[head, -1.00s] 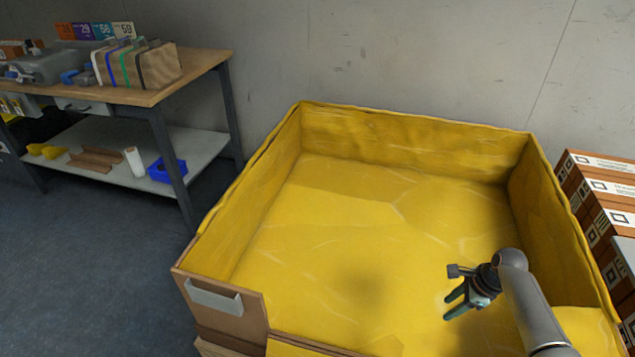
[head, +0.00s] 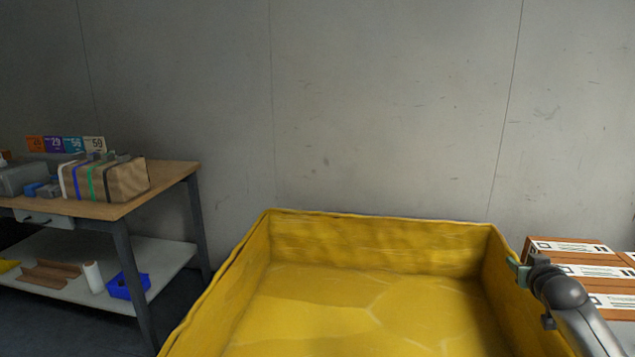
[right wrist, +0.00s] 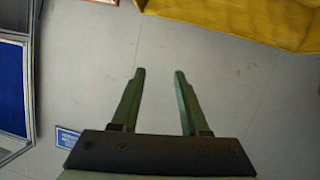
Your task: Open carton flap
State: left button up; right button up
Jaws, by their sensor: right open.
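No loose flap can be made out. My right gripper (head: 520,270) is at the carton's right wall in the head view, seen small and from behind. In the right wrist view the right gripper (right wrist: 157,75) is open and empty, its two green fingers apart over a plain grey surface. A yellow edge of the carton (right wrist: 250,18) shows at the top right there. My left gripper is not in view.
Brown boxes with white labels (head: 570,248) are stacked right of the carton, close to my right arm. A workbench (head: 130,205) with a brown bag (head: 125,180) and a blue bin (head: 128,286) on its lower shelf stands at left. A grey wall (head: 390,110) is behind.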

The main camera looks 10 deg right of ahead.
jog(key=s+a+f+n+g+y, duration=0.1)
jog(key=s+a+f+n+y, duration=0.15)
jog(key=s+a+f, duration=0.5)
jog(key=s+a+f+n+y, duration=0.2)
jog(key=s+a+f+n, duration=0.15)
jog(key=a+f, duration=0.65)
jog(key=s+a+f+n+g+y, duration=0.1)
jog(key=s+a+f+n+y, duration=0.1)
jog(key=s+a+f, duration=0.75)
jog(key=s+a+m+g+y, duration=0.2)
jog(key=s+a+y, duration=0.1)
jog(key=s+a, duration=0.95)
pick_arm(q)
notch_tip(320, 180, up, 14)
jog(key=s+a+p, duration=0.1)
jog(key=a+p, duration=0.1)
jog(key=p, duration=1.6)
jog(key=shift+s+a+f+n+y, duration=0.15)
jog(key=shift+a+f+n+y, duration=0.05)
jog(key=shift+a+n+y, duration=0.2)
pick_arm(e)
notch_tip(320, 180, up, 13)
jog(key=s+d+h, duration=0.1)
jog(key=s+d, duration=0.1)
jog(key=d, duration=0.1)
jog(key=shift+s+m, duration=0.25)
jog(key=shift+m, duration=0.15)
